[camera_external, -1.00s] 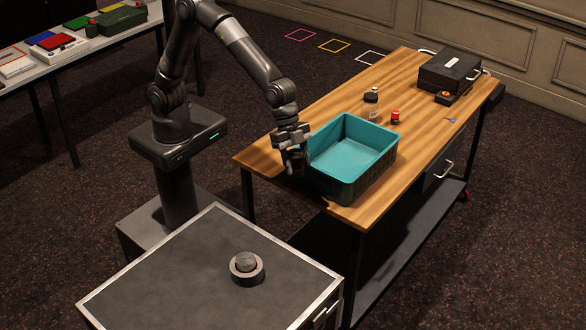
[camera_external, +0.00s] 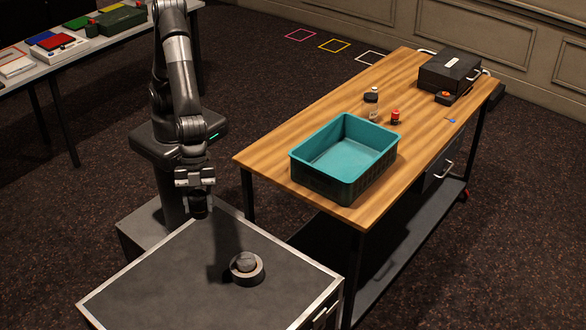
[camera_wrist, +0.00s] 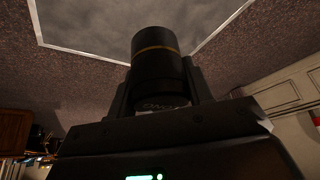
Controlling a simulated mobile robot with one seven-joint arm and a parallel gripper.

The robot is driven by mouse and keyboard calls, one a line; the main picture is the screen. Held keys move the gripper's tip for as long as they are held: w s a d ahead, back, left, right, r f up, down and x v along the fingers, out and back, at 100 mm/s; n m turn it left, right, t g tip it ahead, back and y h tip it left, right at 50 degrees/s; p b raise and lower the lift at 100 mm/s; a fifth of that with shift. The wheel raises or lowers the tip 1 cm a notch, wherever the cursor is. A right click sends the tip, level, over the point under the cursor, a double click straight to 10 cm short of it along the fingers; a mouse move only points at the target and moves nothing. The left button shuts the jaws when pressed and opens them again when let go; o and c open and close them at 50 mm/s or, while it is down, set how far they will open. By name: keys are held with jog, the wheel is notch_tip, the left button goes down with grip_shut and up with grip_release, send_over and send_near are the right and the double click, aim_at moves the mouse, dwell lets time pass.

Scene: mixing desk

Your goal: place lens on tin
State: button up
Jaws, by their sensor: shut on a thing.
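The lens, a black cylinder with a thin gold ring, is held between the fingers in the wrist view (camera_wrist: 156,72). My gripper (camera_external: 197,190) is shut on it, and the dark lens (camera_external: 199,208) hangs below it, above the back part of a grey-topped case (camera_external: 170,285). A round grey tin (camera_external: 247,271), with a wide ring and a raised, darker middle, sits on the case, to the right of and nearer the camera than the lens. The lens is apart from it. The tin does not show in the wrist view.
A wooden desk (camera_external: 270,150) on the right holds a teal bin (camera_external: 345,187), a small bottle (camera_external: 372,97), a red-capped item (camera_external: 395,117) and a black box (camera_external: 449,70). A white table (camera_external: 60,70) with coloured items stands back left. The case top around the tin is clear.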

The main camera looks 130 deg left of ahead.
notch_tip(320, 180, down, 7)
send_over(245, 267)
jog(key=s+a, duration=0.1)
jog(key=f, duration=0.7)
jog(key=shift+s+a+f, duration=0.15)
jog(key=shift+s+a, duration=0.05)
jog(key=shift+f, duration=2.05)
jog(key=shift+f, duration=0.15)
jog(key=o, duration=1.2)
